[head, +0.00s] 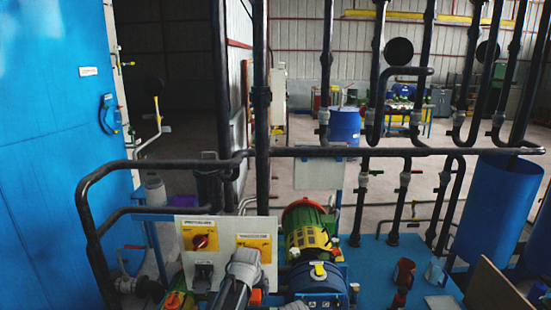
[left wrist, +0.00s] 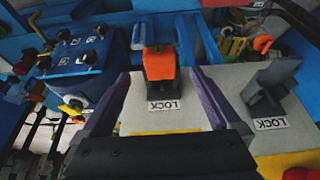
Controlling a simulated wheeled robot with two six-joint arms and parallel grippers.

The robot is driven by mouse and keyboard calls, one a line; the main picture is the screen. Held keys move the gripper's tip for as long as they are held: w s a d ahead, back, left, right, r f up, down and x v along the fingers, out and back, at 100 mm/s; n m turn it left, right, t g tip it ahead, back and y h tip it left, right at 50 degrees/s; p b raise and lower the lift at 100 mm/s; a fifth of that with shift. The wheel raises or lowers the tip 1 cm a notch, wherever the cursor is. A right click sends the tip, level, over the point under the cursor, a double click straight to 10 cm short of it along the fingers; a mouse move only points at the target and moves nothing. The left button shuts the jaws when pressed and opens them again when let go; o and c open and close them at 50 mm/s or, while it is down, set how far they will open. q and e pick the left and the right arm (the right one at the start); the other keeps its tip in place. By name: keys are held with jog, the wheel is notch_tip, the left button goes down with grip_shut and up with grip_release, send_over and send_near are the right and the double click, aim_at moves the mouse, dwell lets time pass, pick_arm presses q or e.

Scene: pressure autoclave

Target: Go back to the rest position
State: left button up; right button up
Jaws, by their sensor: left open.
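My left gripper (head: 243,268) is in front of the white control panel (head: 196,228) at bottom centre in the head view; its fingertips are hard to make out there. In the left wrist view my left gripper (left wrist: 155,78) is open, with its two fingers apart. An orange-topped lock lever (left wrist: 160,68) shows between the fingers, with gaps on both sides and no visible contact. A grey lock lever (left wrist: 268,88) stands to its right, over an upside-down LOCK label. The panel also carries a red knob (head: 200,241) on a yellow plate. My right gripper is not in view.
A dark pipe rail (head: 330,152) crosses above the panel, and upright pipes rise behind it. A green and yellow motor (head: 308,230) sits right of the panel. A large blue wall (head: 55,130) fills the left. A blue tank (head: 500,205) stands at the right.

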aim_at(254, 297)
pick_arm(q)
jog(key=b+x, duration=0.3)
jog(key=x, duration=0.2)
jog(key=shift+b, duration=0.4)
jog(key=shift+s, duration=0.15)
